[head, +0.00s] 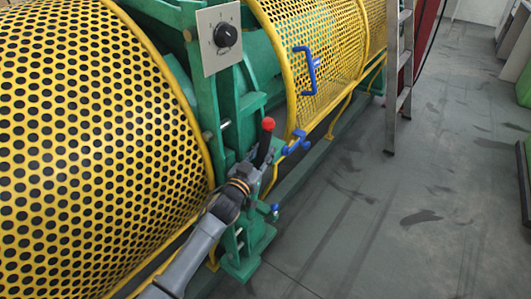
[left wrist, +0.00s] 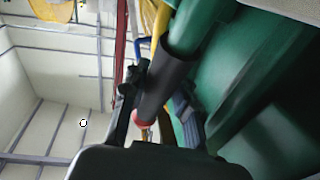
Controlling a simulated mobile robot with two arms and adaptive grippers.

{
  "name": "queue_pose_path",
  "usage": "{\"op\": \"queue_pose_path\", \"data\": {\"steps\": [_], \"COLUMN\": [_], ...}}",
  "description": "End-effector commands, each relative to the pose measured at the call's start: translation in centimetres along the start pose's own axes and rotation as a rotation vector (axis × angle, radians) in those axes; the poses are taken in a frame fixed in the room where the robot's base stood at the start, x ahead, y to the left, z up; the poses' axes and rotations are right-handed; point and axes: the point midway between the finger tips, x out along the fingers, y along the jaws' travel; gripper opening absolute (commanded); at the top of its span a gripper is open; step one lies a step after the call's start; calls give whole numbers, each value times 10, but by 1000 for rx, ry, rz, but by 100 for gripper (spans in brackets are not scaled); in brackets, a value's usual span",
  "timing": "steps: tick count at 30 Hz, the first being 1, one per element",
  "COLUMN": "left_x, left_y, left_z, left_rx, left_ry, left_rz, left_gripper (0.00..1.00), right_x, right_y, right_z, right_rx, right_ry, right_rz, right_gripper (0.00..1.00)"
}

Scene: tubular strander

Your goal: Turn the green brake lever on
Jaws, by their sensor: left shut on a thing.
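The brake lever (head: 264,150) has a black grip with a red knob on top. It stands beside the green machine post, tilted slightly in the head view. In the left wrist view the lever's black grip (left wrist: 166,82) joins a green rod, and its red end lies low between my fingers. My left gripper (head: 254,170) is shut on the black grip; its two fingers also show on both sides of the grip in the left wrist view (left wrist: 158,108). The lower part of the lever is hidden behind my gripper in the head view. My right gripper is not in view.
Yellow perforated guards (head: 80,140) flank the green post (head: 205,110). A grey panel with a black rotary knob (head: 226,35) sits above the lever. Blue handles (head: 306,70) are on the right guard. A ladder (head: 398,70) stands farther back. The grey floor at right is mostly clear.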

Motion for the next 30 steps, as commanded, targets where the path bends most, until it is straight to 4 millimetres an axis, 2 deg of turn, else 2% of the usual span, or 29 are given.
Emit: {"op": "queue_pose_path", "data": {"steps": [8, 15, 22, 24, 30], "left_x": [-40, -78, -109, -117, -137], "left_y": [-7, -15, -21, -22, -26], "left_z": [-3, -6, -6, -5, -3], "left_rx": [-32, -58, -79, -84, -97], "left_ry": [143, 288, 403, 434, 512], "left_rz": [-9, -20, -28, -29, -35], "left_gripper": [0, 0, 0, 0, 0], "right_x": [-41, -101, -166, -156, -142], "right_y": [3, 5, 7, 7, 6], "right_z": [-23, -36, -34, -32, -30], "right_rx": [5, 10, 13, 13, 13], "right_ry": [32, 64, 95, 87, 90], "right_rz": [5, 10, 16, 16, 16], "right_gripper": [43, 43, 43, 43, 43]}}
